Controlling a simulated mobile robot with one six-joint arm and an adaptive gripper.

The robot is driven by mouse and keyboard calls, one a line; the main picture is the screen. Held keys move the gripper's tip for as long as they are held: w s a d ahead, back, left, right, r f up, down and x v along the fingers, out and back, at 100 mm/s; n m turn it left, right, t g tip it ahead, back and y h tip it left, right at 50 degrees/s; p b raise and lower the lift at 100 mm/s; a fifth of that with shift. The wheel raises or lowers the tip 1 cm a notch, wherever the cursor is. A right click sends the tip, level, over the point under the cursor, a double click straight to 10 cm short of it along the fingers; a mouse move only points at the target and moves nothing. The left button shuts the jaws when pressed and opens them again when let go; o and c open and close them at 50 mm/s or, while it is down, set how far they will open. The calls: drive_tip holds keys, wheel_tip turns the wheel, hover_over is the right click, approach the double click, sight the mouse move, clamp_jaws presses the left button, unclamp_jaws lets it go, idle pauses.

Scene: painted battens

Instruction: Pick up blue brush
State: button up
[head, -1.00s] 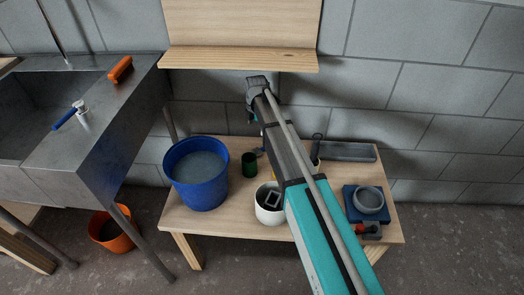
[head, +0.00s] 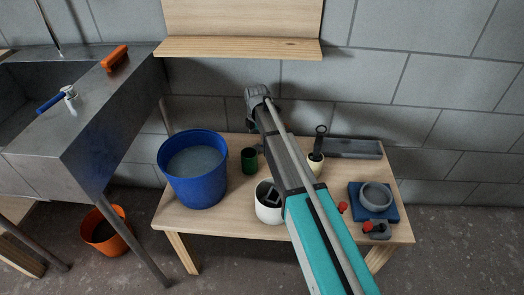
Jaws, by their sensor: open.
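A blue-handled thing with a whitish end (head: 50,104) lies on the metal sink's rim at the left; it may be the blue brush, but I cannot tell for sure. No other blue brush is clear to me. My arm reaches out over the table. My gripper (head: 251,124) is open and shows only in small part, dark, below the wrist at the arm's far end. It is well to the right of the blue-handled thing and behind the blue bucket. My arm hides part of the table behind it.
The wooden table (head: 225,217) holds a blue bucket (head: 180,193), green cup (head: 249,161), white pot (head: 266,211), cream cup (head: 315,166), grey tray (head: 352,149) and blue block with a grey ring (head: 373,198). An orange brush-like block (head: 115,58) lies on the sink (head: 85,120). A shelf (head: 235,48) hangs above.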

sight(257, 147)
drive_tip(key=shift+f, duration=0.45)
drive_tip(key=shift+b, duration=0.3)
drive_tip(key=shift+w+f+b, duration=0.2)
drive_tip(key=shift+f+b, duration=2.35)
drive_tip(key=shift+f, duration=0.05)
drive_tip(key=shift+c, duration=0.3)
drive_tip(key=c, duration=1.3)
drive_tip(key=shift+r, duration=0.15)
